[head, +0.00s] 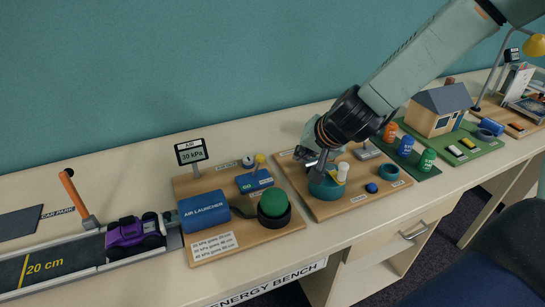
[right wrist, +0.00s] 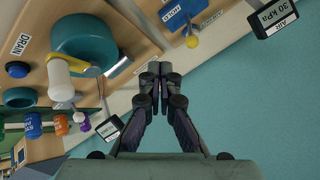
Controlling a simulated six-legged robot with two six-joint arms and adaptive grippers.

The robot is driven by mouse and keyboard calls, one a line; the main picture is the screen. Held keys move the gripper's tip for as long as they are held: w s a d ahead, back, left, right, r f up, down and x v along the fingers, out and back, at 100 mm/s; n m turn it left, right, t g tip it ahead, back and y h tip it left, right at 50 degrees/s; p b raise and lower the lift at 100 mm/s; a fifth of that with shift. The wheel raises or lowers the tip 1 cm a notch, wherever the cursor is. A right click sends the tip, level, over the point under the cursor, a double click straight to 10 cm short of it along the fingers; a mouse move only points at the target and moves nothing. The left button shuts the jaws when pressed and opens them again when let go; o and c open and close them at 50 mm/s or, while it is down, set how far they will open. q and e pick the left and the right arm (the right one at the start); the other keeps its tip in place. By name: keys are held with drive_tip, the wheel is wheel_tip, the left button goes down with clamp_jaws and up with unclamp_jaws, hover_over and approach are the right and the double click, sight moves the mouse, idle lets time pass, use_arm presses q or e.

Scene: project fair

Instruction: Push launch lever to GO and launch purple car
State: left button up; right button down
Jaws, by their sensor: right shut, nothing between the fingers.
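The purple car (head: 135,234) sits on the dark track, its right end close to the blue air launcher (head: 205,212). The launch lever's yellow knob (head: 260,158) stands above the far part of a blue block (head: 253,182), with GO lettered on its nearer face. In the right wrist view the yellow knob (right wrist: 192,41) is above and right of my fingertips, apart from them. My right gripper (head: 316,161) is shut and empty, over the board to the right of the launcher board. Its fingers also show in the right wrist view (right wrist: 157,86). My left gripper is not in view.
A teal tub (head: 325,188) with a white and yellow fitting stands beneath my right gripper. The pressure display (head: 190,151) reads 30 kPa. An orange barrier arm (head: 74,196) stands beside the track.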

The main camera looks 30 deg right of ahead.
sight(257, 166)
drive_tip(key=b+x, duration=0.8)
drive_tip(key=x, duration=0.2)
drive_tip(key=shift+f, duration=0.2)
drive_tip(key=shift+w+f+b, duration=0.2)
drive_tip(key=shift+f+b, duration=0.05)
drive_tip(key=shift+b, duration=0.2)
drive_tip(key=shift+w+a+r+b, duration=0.25)
drive_tip(key=shift+w+a+r, duration=0.05)
drive_tip(key=shift+w+a, duration=0.3)
drive_tip(key=shift+w+a+r+b, duration=0.3)
drive_tip(key=shift+w+a, duration=0.15)
drive_tip(key=shift+a, duration=0.15)
drive_tip(key=shift+w+a, duration=0.2)
drive_tip(key=shift+w, duration=0.25)
drive_tip(key=shift+s+r, duration=0.15)
